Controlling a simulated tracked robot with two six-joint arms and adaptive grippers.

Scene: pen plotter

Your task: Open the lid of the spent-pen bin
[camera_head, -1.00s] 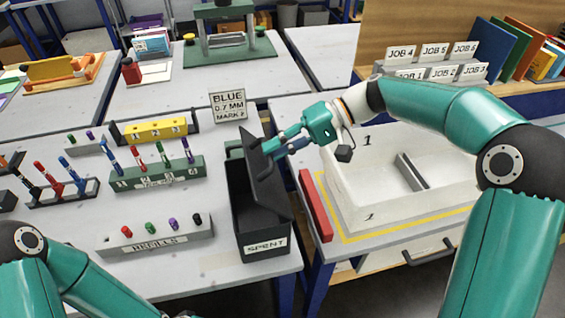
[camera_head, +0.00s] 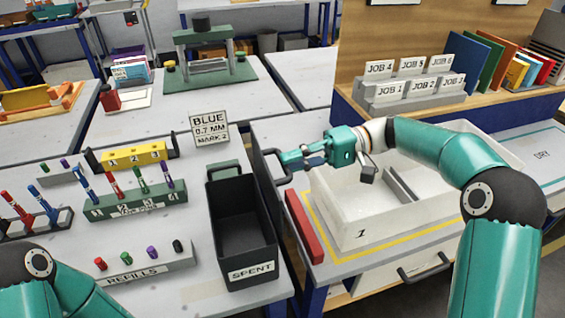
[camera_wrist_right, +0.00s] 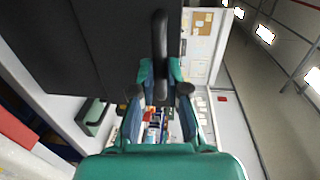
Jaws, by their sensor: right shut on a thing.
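The black spent-pen bin (camera_head: 247,252), labelled SPENT, stands at the right edge of the pen table. Its top is uncovered and I can see inside. The dark lid (camera_head: 262,182) stands steeply up along the bin's right side. My right gripper (camera_head: 287,160) is shut on the black lid handle (camera_head: 272,157), to the right of the lid. In the right wrist view the handle (camera_wrist_right: 160,50) runs between the two fingers (camera_wrist_right: 160,92), and the dark lid (camera_wrist_right: 85,45) fills the upper left. My left arm shows at lower left; its gripper is out of view.
A white tray (camera_head: 350,240) with a divider and a red bar (camera_head: 303,227) lie right of the bin. The REFILLS block (camera_head: 150,263), green pen rack (camera_head: 135,205) and BLUE sign (camera_head: 209,132) stand left of and behind it.

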